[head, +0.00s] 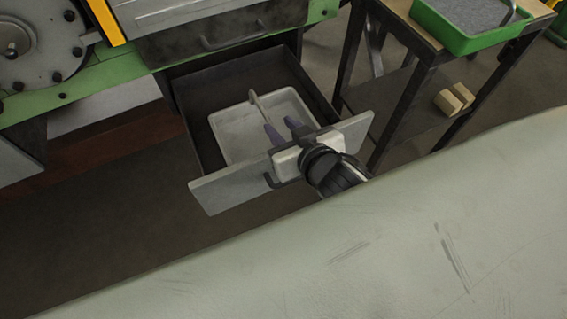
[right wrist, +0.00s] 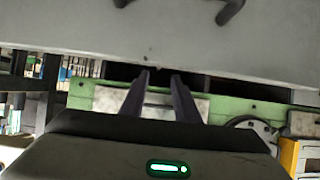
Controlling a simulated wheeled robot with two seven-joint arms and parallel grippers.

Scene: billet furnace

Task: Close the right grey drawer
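The grey drawer (head: 197,112) is pulled open below the machine in the head view. Its light grey front panel (head: 225,188) faces me, with a dark handle (head: 268,182) partly hidden by my right gripper. My right gripper (head: 280,126) is at the panel's top edge, its two purple fingers apart and pointing towards the machine, with nothing between them. In the right wrist view, the panel (right wrist: 80,35) and a dark handle (right wrist: 230,10) fill the top, and the fingers (right wrist: 161,75) are spread. I cannot tell whether the gripper touches the panel. My left gripper is out of view.
A pale tray (head: 232,150) with a light stick-like item (head: 257,103) lies in the drawer. A closed dark drawer (head: 190,45) sits above it. A stand on the right carries a green tray (head: 455,37); small wooden blocks (head: 450,100) lie lower on it.

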